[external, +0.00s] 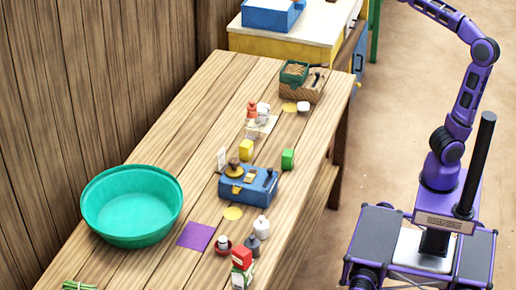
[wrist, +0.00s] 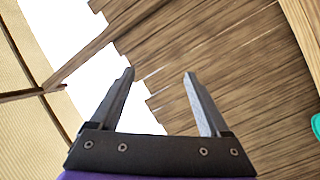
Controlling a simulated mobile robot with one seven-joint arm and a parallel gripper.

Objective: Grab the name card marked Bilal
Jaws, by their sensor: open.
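I cannot read the name Bilal on anything in view. A small upright white card (external: 222,158) stands behind the blue scale-like box (external: 248,186) on the wooden table; any marking on it is too small to read. Other small pieces, a yellow block (external: 246,149) and a green block (external: 288,159), are near it, also without legible names. My gripper (wrist: 158,75) is open and empty in the wrist view, with wooden planks and a bright gap beyond its fingers. In the external view my arm runs out of the top edge, so the gripper is hidden there.
A large teal basin (external: 130,231) and a purple square (external: 195,236) lie at the table's near left. Small bottles (external: 261,226) and a red carton (external: 242,258) stand near the front edge. A plank wall (external: 90,80) runs behind.

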